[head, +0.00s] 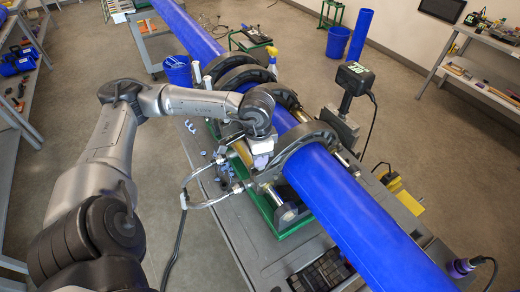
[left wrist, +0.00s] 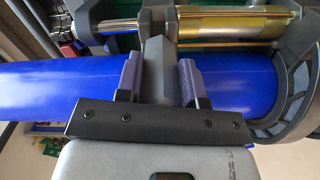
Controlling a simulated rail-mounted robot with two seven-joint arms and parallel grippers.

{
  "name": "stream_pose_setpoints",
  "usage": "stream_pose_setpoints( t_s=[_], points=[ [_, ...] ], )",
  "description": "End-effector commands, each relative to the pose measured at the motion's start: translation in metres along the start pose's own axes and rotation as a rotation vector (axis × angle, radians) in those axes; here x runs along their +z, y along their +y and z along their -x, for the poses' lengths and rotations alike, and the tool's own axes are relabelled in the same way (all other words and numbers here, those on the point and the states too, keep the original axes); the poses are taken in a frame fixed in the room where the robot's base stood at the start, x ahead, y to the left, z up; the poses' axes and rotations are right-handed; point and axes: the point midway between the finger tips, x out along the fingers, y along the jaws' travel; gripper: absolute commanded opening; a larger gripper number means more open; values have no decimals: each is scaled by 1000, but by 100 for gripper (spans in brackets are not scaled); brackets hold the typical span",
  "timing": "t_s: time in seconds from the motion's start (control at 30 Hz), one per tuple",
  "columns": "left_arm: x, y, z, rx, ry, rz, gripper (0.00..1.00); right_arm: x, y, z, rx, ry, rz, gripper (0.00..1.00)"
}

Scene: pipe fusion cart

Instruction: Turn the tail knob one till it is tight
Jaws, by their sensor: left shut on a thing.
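My left gripper (head: 262,158) reaches in from the left to the dark ring clamps, on the near-left side of the blue pipe (head: 335,195). In the left wrist view its two purple-grey fingers (left wrist: 161,84) stand on either side of a dark grey knob (left wrist: 160,65), and the gripper is shut on it. I take this grey piece to be the tail knob. In the head view the gripper and wrist hide the knob. How tight the knob is cannot be seen. My right gripper is in neither view.
A black ring clamp (head: 306,142) circles the pipe just right of my gripper; it also shows in the wrist view (left wrist: 298,75). A hose loop (head: 195,188) lies left of the green frame (head: 262,208). A black-headed device (head: 354,78) stands behind the pipe.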

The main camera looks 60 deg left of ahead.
Motion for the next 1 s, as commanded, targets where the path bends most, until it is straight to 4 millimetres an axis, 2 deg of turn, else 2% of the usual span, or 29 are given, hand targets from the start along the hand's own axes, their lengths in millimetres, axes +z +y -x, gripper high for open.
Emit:
stream_pose_setpoints(
  t_s=[0.37,0.7,0.97,1.0],
  points=[
    [0,0,-2,0,-1,-34,11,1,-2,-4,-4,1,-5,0],
    [0,-1,-2,0,-1,-266,11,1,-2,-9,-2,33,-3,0],
    [1,-1,-1,2,-4,-283,11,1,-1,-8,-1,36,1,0],
    [1,-1,-1,2,-4,-283,39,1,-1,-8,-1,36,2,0]
  ],
)
